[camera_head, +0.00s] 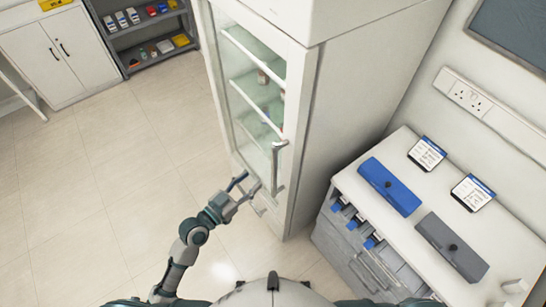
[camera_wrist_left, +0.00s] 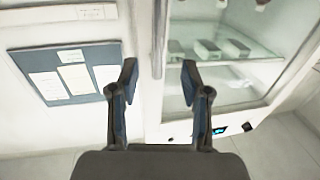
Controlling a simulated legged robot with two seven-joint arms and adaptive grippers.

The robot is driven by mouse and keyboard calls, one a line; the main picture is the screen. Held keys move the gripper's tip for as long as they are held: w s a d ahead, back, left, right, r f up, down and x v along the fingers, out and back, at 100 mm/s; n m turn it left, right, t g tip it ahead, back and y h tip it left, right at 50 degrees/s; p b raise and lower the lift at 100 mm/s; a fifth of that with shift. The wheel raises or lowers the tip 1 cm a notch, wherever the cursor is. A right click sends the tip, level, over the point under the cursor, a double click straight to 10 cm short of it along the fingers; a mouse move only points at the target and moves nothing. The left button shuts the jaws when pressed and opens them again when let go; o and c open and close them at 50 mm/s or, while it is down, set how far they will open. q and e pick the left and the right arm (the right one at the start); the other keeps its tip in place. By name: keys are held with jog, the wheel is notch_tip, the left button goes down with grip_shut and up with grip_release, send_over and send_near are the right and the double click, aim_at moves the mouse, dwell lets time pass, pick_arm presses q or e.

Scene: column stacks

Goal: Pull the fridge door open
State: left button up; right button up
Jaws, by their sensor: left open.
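The tall white fridge (camera_head: 335,110) stands in the middle of the head view, and its glass door (camera_head: 238,75) looks closed. A vertical metal handle (camera_head: 277,168) is on the door's right side, near its lower end. My left gripper (camera_head: 243,187) is open, a little left of the handle's lower part. In the left wrist view, the two fingers (camera_wrist_left: 159,80) are spread apart. A pale vertical bar, seemingly the handle (camera_wrist_left: 160,42), shows in the gap between them; I cannot tell whether they touch it. My right gripper is not in view.
A white counter (camera_head: 345,185) with a blue case (camera_head: 390,186), a grey case (camera_head: 452,246) and tablets stands right of the fridge. A grey shelf (camera_head: 150,45) and white cabinet (camera_head: 50,55) are at the back left. The tiled floor (camera_head: 110,160) left of the fridge is clear.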

aim_at(273, 163)
pick_arm(q)
jog(key=p+x, duration=0.1)
jog(key=x, duration=1)
jog(key=shift+s+d+p, duration=0.1)
jog(key=shift+s+p, duration=0.1)
jog(key=shift+p, duration=0.15)
jog(key=shift+w+d, duration=0.15)
jog(key=shift+w, duration=0.15)
grip_shut()
